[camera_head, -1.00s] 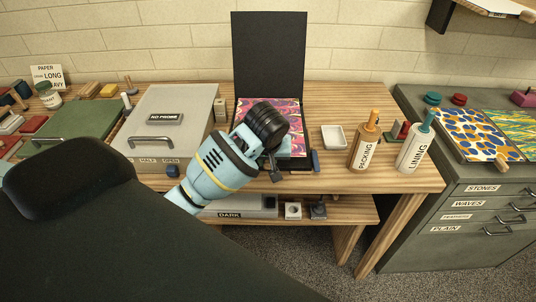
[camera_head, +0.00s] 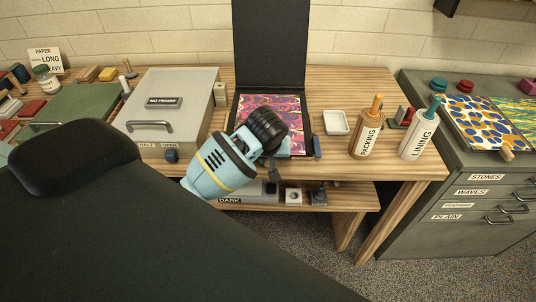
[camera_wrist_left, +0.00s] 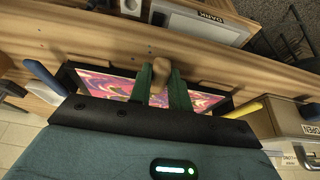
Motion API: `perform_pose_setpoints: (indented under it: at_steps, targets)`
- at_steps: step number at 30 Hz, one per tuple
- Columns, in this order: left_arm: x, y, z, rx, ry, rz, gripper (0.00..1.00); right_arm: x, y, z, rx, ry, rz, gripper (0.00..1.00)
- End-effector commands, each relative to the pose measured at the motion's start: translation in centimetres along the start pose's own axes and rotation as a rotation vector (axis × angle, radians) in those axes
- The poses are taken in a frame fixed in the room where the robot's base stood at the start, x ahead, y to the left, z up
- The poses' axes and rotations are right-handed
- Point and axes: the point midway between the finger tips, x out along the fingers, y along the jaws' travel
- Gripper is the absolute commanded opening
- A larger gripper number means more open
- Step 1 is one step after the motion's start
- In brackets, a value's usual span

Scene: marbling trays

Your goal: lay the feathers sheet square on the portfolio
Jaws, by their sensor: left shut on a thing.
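A pink, purple and yellow swirled sheet, which I take as the feathers sheet (camera_head: 280,103), lies over the base of the open black portfolio (camera_head: 234,111). Dark margins of the base show at its left and right. The portfolio's black cover (camera_head: 270,45) stands upright behind. My left gripper (camera_head: 273,174) is at the sheet's near edge, its wrist hiding the near left part. In the left wrist view, its green fingers (camera_wrist_left: 160,78) are shut on a wooden tab (camera_wrist_left: 159,68) at the sheet's edge (camera_wrist_left: 110,86). I cannot tell whether the sheet touches the base. My right gripper is not in view.
A grey "NO PROBE" box (camera_head: 190,88) stands left of the portfolio. A small white dish (camera_head: 336,122), the packing bottle (camera_head: 366,137) and the lining bottle (camera_head: 419,137) stand right. A blue peg (camera_head: 316,147) is close to the portfolio's right edge.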

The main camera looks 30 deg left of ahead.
Motion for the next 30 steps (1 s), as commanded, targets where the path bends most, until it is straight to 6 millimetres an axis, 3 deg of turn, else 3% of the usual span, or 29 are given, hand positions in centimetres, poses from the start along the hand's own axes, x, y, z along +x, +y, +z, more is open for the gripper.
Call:
perform_pose_setpoints:
  at_steps: [10,11,16,22,27,30]
  targets:
    - [0.10,0.00,0.03,0.000,0.001,0.000,0.00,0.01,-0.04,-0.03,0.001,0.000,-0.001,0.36]
    - [0.10,0.00,0.03,0.000,0.001,0.000,0.21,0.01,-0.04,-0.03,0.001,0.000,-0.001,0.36]
    - [0.09,0.00,0.03,0.000,0.000,0.000,0.44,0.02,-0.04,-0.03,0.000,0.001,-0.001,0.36]
    - [0.09,0.00,0.03,0.000,0.001,0.000,0.44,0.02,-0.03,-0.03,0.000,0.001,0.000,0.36]
    - [0.09,-0.01,0.03,0.000,0.000,0.000,0.66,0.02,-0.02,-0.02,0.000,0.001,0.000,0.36]
    - [0.09,-0.01,0.03,0.000,0.001,0.000,0.66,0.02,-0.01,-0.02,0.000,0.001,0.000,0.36]
